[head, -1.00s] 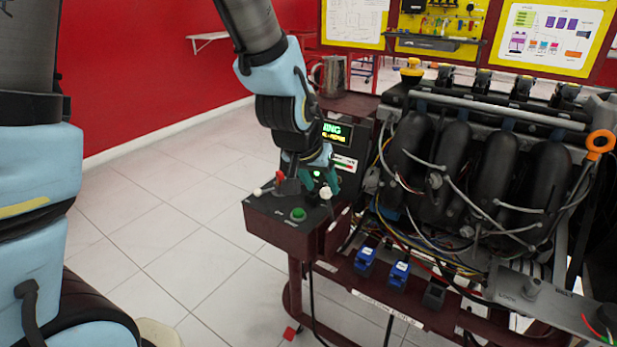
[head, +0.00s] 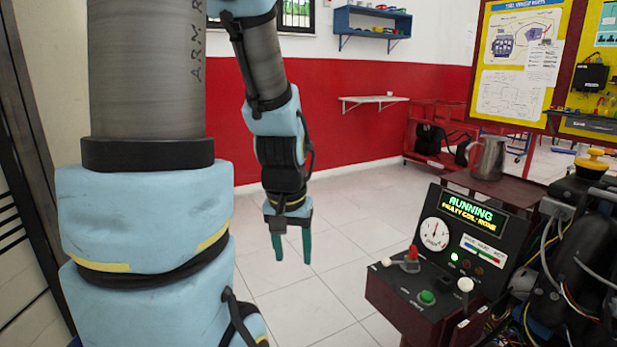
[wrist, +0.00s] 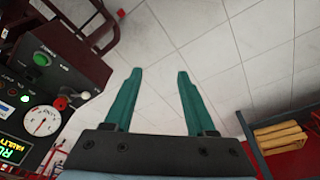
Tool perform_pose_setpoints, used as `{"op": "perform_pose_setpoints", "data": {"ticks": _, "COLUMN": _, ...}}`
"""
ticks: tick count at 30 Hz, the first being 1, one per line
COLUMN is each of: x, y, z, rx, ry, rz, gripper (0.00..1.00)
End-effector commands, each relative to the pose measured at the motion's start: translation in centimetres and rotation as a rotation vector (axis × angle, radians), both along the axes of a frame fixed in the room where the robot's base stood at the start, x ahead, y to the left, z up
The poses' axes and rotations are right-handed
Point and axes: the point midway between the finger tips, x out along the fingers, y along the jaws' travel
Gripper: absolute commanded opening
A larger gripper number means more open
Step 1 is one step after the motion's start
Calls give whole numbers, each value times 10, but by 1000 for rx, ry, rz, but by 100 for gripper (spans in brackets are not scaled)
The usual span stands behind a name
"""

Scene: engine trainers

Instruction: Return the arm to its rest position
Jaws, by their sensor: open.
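My gripper (head: 292,247) hangs pointing down in the head view, with its two green fingers apart and nothing between them. It is over the bare tiled floor, left of the control box (head: 425,305) and apart from it. The wrist view shows my gripper (wrist: 158,75) open above the floor, with the control box (wrist: 60,65) at the left. The box's display (head: 470,210) is lit and reads "RUNNING", with a second line that looks like "FAULTY COIL: NONE". A red-topped switch, a green button and a round gauge (head: 434,234) show on the box.
The engine (head: 590,240) stands at the right edge, with a metal jug (head: 487,158) on the stand behind the display. A wall shelf (head: 374,100) and a red rack (head: 440,150) are at the back. The tiled floor (head: 350,230) around my gripper is clear.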

Motion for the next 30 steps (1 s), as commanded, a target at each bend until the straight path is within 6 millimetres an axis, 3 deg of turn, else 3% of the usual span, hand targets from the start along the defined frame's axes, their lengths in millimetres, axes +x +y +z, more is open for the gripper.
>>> {"op": "perform_pose_setpoints", "data": {"ticks": 5, "x": -16, "y": 42, "z": 5, "rx": 13, "ry": 48, "rz": 111, "gripper": 56}}
{"op": "perform_pose_setpoints", "data": {"ticks": 6, "x": -15, "y": 38, "z": 19, "rx": 12, "ry": 45, "rz": 99, "gripper": 56}}
{"op": "perform_pose_setpoints", "data": {"ticks": 21, "x": -14, "y": 37, "z": 112, "rx": 12, "ry": 44, "rz": 95, "gripper": 56}}
{"op": "perform_pose_setpoints", "data": {"ticks": 25, "x": -14, "y": 37, "z": 123, "rx": 12, "ry": 44, "rz": 95, "gripper": 56}}
{"op": "perform_pose_setpoints", "data": {"ticks": 30, "x": -14, "y": 36, "z": 123, "rx": 12, "ry": 44, "rz": 95, "gripper": 56}}
